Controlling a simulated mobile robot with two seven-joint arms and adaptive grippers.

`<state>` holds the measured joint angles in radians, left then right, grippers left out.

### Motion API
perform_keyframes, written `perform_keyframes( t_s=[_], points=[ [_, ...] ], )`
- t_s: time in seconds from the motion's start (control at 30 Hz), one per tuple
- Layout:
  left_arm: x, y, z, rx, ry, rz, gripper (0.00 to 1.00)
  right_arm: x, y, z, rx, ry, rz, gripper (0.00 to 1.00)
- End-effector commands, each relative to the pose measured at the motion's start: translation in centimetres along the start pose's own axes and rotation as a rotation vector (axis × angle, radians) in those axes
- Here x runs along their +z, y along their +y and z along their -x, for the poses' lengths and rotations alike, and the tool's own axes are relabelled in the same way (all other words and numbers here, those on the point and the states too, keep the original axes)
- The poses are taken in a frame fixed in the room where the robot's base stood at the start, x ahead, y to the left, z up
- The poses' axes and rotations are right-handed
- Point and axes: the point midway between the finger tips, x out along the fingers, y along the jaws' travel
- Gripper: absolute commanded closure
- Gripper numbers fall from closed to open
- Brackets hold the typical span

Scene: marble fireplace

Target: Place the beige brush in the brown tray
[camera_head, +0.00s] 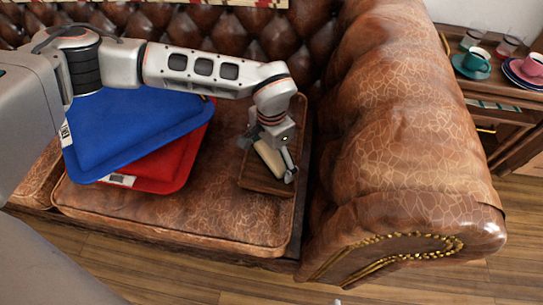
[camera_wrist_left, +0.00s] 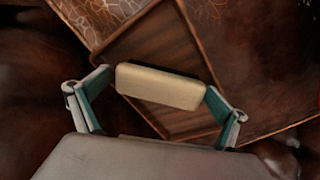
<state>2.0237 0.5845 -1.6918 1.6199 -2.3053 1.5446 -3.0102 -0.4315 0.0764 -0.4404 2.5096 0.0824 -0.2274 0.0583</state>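The beige brush (camera_wrist_left: 160,86) lies lengthwise between the fingers of my left gripper (camera_head: 272,157), whose fingertips meet its two ends in the left wrist view. The gripper is shut on the brush. The brown tray (camera_head: 254,183) lies on the sofa seat, against the armrest side. The brush is over the tray in both views; whether it touches the tray floor cannot be told. The tray's rim also shows in the left wrist view (camera_wrist_left: 191,38). My right gripper is not in view.
A blue cushion (camera_head: 125,130) lies on a red cushion (camera_head: 165,165) left of the tray. The leather armrest (camera_head: 400,130) rises on the right. Cups and saucers stand on a wooden side table (camera_head: 505,98) beyond it. The seat front is bare.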

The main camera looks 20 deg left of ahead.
Motion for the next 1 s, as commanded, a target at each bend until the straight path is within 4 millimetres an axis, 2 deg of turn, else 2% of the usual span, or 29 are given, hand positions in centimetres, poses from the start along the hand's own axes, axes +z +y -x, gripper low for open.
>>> perform_keyframes(
  t_s=[0.17, 0.27, 0.5, 0.7, 0.83, 1.0],
  points=[
    [0.0, -0.1, 0.4, -0.002, 0.001, 0.001, 0.0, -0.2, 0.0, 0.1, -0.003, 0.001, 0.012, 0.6],
    [-0.2, -0.2, 1.7, -0.005, 0.005, 0.001, 0.0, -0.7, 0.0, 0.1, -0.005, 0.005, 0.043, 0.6],
    [-0.3, -0.3, 6.9, -0.009, 0.012, 0.001, 0.0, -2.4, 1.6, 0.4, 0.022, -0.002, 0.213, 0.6],
    [-0.2, -0.2, 10.3, -0.007, 0.009, 0.0, 0.0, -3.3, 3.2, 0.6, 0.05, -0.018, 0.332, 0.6],
    [-0.1, -0.1, 11.5, -0.004, 0.004, 0.001, 0.0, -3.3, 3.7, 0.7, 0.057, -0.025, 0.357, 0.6],
    [0.0, -0.1, 12.0, -0.001, -0.002, 0.001, 0.0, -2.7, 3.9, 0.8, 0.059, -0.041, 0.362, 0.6]
  ],
)
